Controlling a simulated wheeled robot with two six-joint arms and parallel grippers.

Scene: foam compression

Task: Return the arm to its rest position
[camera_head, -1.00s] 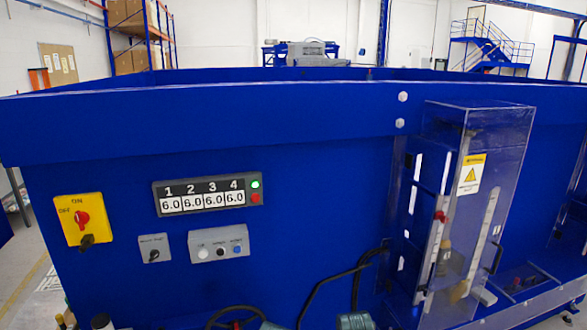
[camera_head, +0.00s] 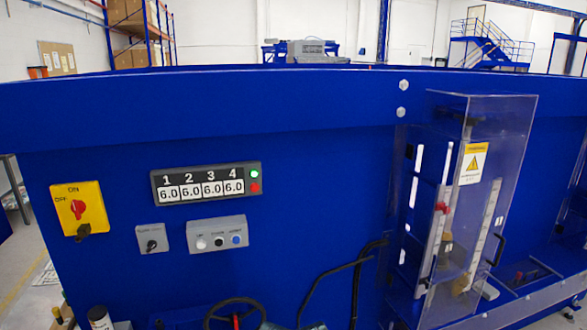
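Neither of my arms nor grippers can be made out in the head view. The view is filled by a large blue machine (camera_head: 300,150). Its front carries a yellow on/off switch (camera_head: 78,209) with a red knob, a four-digit display (camera_head: 205,183) reading 6.0 in each window with a green light lit, a small grey key switch box (camera_head: 152,239) and a grey button box (camera_head: 217,235).
A clear guard box (camera_head: 490,200) with a yellow warning label (camera_head: 473,162) projects from the machine at right. A black handwheel (camera_head: 235,314) and black hoses (camera_head: 335,270) are at the bottom. A white-topped cylinder (camera_head: 100,318) shows at bottom left. Shelving (camera_head: 140,30) stands far behind.

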